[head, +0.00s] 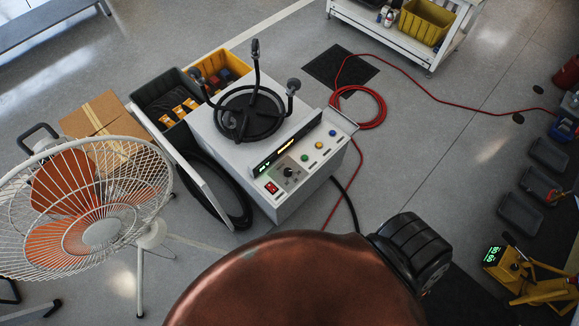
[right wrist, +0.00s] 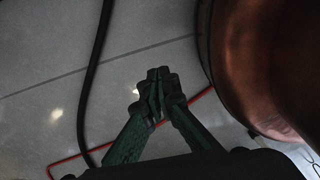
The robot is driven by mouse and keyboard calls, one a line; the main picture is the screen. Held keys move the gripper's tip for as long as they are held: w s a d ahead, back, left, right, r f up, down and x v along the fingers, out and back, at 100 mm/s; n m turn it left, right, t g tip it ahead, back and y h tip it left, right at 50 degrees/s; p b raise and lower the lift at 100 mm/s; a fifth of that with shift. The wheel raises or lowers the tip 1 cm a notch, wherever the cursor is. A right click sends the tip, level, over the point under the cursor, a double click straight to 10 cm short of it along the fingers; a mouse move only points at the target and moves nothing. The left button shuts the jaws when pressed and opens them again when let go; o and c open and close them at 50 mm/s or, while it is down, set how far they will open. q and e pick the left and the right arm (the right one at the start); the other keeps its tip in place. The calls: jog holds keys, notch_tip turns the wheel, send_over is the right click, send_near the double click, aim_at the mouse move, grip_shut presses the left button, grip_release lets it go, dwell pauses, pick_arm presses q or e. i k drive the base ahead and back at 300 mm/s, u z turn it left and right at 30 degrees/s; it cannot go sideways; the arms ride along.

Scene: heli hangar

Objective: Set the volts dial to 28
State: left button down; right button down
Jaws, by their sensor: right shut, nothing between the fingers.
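The volts dial (head: 288,171) is a small dark knob on the sloped front panel of a light-grey power cart (head: 315,172). Its pointer setting is too small to read. A lit display (head: 264,164) with green characters sits on the panel to its left, not legible; a red switch (head: 271,187) is just below. My right gripper (right wrist: 158,76) shows only in the right wrist view, over the floor, its fingers together and empty. The dial is not in that view. My left gripper is in neither view.
A black hose coil with upright arms (head: 250,112) tops the cart. A white fan (head: 98,230) stands left. Red cable (head: 370,110) and black cable (head: 350,190) lie on the floor; cables also show in the right wrist view (right wrist: 90,80). Open floor (head: 440,165) lies right of the cart.

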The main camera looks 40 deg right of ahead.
aim_at(288, 172)
jog(key=z, duration=1.1)
